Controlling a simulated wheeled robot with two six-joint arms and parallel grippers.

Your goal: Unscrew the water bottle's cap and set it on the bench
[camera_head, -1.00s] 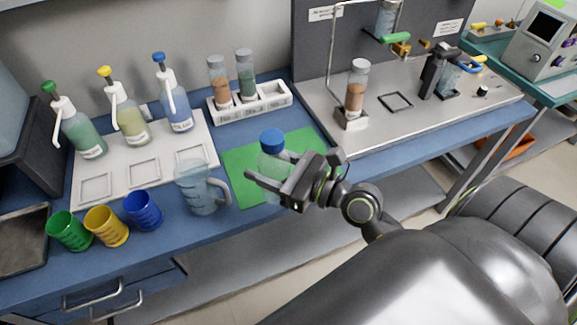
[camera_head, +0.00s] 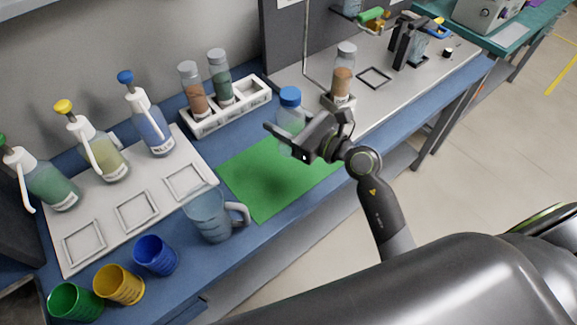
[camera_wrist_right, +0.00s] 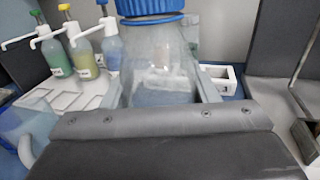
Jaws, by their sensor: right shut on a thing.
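The water bottle (camera_head: 291,118) is clear with a blue cap (camera_head: 290,97) on its top. My right gripper (camera_head: 290,138) is shut around the bottle's body, below the cap. The bottle is upright and appears to hang above the green mat (camera_head: 262,205), with a dark shadow on the mat below it. In the right wrist view the bottle (camera_wrist_right: 158,65) stands between the fingers, and the blue cap (camera_wrist_right: 150,8) is cut off by the top edge. My left gripper is not in view.
A clear jug (camera_head: 208,217) stands left of the mat. Green, yellow and blue cups (camera_head: 156,256) stand at the front left. Pump bottles stand on a white board (camera_head: 65,222). A white rack (camera_head: 205,123) holds two vials behind. The mat is bare.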

